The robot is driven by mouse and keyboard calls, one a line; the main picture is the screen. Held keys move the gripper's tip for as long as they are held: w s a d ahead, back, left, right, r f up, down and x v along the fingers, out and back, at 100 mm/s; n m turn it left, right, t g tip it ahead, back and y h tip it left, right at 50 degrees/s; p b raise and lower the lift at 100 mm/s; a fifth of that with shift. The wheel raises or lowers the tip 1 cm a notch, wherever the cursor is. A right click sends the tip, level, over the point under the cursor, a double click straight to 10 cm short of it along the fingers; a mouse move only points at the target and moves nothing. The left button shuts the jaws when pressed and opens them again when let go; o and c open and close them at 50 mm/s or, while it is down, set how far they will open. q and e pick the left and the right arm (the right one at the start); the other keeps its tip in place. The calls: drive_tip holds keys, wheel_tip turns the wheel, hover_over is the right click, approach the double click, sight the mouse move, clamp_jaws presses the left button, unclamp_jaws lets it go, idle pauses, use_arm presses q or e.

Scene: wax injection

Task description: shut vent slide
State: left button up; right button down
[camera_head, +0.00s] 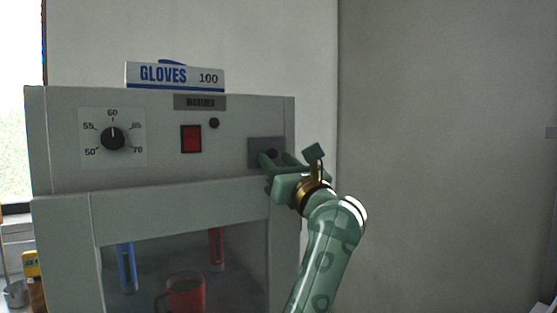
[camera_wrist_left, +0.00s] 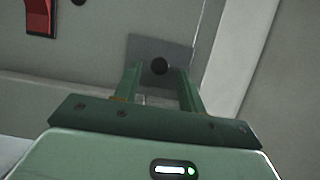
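I cannot tell whether the fingertips touch the plate. My right gripper is not in view.
The grey warmer (camera_head: 70,180) carries a temperature dial (camera_head: 112,139), a red switch (camera_head: 191,139) and a gloves box (camera_head: 175,76) on top. Behind its clear front are a red mug (camera_head: 187,294) and blue (camera_head: 127,267) and red tubes (camera_head: 217,249). Right of it is bare wall.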

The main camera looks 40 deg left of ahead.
use_arm(q)
drive_tip(key=shift+d, duration=0.1)
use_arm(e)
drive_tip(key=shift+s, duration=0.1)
use_arm(q)
drive_tip(key=shift+s+d, duration=0.2)
drive_tip(key=shift+d, duration=0.1)
drive_tip(key=p+v, duration=0.2)
drive_tip(key=v, duration=1.3)
drive_tip(key=shift+d+f+p, duration=0.2)
drive_tip(key=shift+f+p, duration=0.05)
drive_tip(key=shift+p, duration=0.1)
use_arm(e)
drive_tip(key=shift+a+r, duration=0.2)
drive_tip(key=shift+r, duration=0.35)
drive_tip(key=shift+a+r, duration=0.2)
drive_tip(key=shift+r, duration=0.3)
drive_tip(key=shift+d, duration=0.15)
